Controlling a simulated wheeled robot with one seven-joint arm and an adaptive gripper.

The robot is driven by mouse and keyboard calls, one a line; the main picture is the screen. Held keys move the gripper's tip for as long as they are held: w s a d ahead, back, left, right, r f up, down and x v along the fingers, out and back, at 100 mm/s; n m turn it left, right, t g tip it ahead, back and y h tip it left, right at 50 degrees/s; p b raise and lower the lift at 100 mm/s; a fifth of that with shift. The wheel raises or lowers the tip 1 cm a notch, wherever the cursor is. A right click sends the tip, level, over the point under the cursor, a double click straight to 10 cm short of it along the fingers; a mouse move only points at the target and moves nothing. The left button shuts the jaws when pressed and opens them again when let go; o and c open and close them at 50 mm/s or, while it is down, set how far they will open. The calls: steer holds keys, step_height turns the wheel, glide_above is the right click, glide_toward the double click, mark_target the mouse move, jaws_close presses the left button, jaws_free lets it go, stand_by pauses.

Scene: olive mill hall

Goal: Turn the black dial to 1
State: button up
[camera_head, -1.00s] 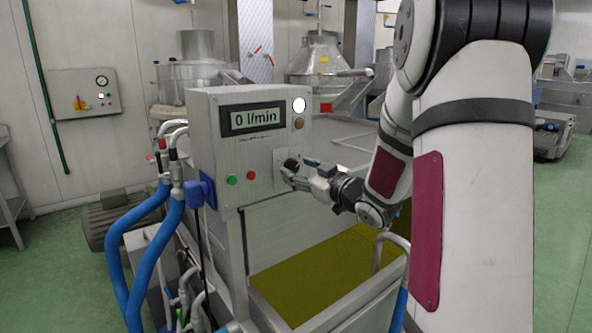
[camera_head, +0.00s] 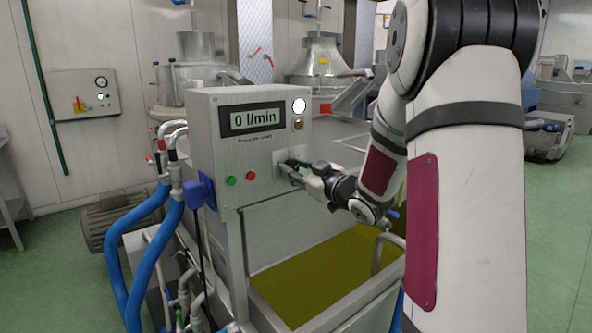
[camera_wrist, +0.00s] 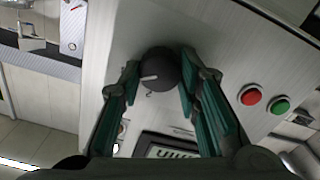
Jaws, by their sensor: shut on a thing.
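The black dial (camera_wrist: 160,66) is on the front of the grey control box (camera_head: 225,155), and a pale pointer line shows on it in the wrist view. A small mark is printed beside it, too small to read surely. My gripper (camera_wrist: 161,74) has its green-padded fingers on both sides of the dial, shut on it. In the head view my gripper (camera_head: 290,169) reaches the box face from the right and mostly hides the dial. The display (camera_head: 254,119) on the box reads 0 l/min.
Green (camera_head: 231,181) and red (camera_head: 251,176) buttons sit left of the dial. A white lamp (camera_head: 299,105) and an amber one (camera_head: 298,124) are above it. A vat of olive-coloured liquid (camera_head: 310,275) lies below. Blue hoses (camera_head: 135,225) run at the left.

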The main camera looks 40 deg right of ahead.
steer(key=n+b, duration=0.8)
steer(key=b, duration=0.1)
steer(key=n+b, duration=0.8)
steer(key=b, duration=0.1)
steer(key=n+b, duration=0.7)
steer(key=b, duration=0.2)
steer(key=shift+a+f+n, duration=0.1)
steer(key=shift+f+n, duration=0.25)
steer(key=shift+n, duration=0.05)
steer(key=o, duration=1.1)
steer(key=shift+o, duration=0.2)
steer(key=shift+r, duration=0.1)
steer(key=shift+s, duration=0.1)
